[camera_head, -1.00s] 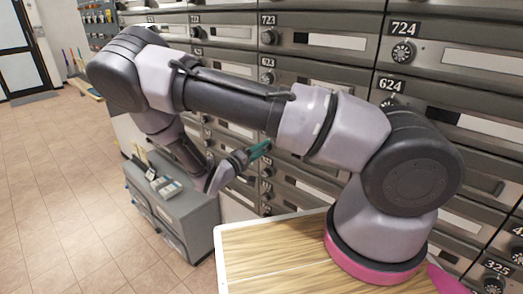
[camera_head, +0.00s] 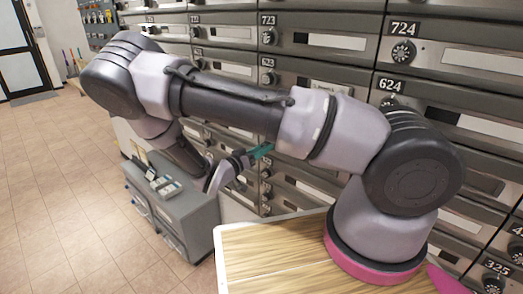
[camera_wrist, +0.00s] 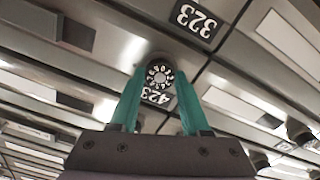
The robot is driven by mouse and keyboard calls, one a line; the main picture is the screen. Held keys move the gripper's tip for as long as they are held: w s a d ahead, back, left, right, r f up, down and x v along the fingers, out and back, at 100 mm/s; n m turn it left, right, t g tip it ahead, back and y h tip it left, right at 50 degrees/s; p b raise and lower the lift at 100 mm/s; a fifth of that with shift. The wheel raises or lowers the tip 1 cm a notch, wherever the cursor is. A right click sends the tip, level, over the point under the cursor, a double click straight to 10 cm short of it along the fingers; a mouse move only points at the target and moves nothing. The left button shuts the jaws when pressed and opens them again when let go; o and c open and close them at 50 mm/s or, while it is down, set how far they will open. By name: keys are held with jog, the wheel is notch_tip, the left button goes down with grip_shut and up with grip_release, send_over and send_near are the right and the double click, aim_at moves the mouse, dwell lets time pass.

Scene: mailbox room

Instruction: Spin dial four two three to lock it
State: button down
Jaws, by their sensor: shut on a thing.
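The dial (camera_wrist: 160,76) of mailbox 423 is a round dark knob with a pale ring of marks, in the upper middle of the wrist view. Its number plate 423 (camera_wrist: 157,98) shows just below it, upside down. My gripper (camera_wrist: 160,73) has its two green fingers on either side of the dial, shut on it. In the head view my gripper (camera_head: 262,151) reaches the mailbox wall, and my arm hides much of the wall. The dial cannot be made out there.
Plate 323 (camera_wrist: 196,20) is close to the dial in the wrist view. Other mailboxes with dials, such as 724 (camera_head: 403,51), fill the wall. A grey cabinet (camera_head: 190,210) with small items on top stands below my forearm. Tiled floor (camera_head: 60,200) is free at left.

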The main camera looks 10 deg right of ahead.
jog(key=shift+f+m, duration=0.1)
jog(key=shift+m, duration=0.5)
jog(key=shift+c, duration=1.9)
grip_release()
jog(key=v, duration=1.1)
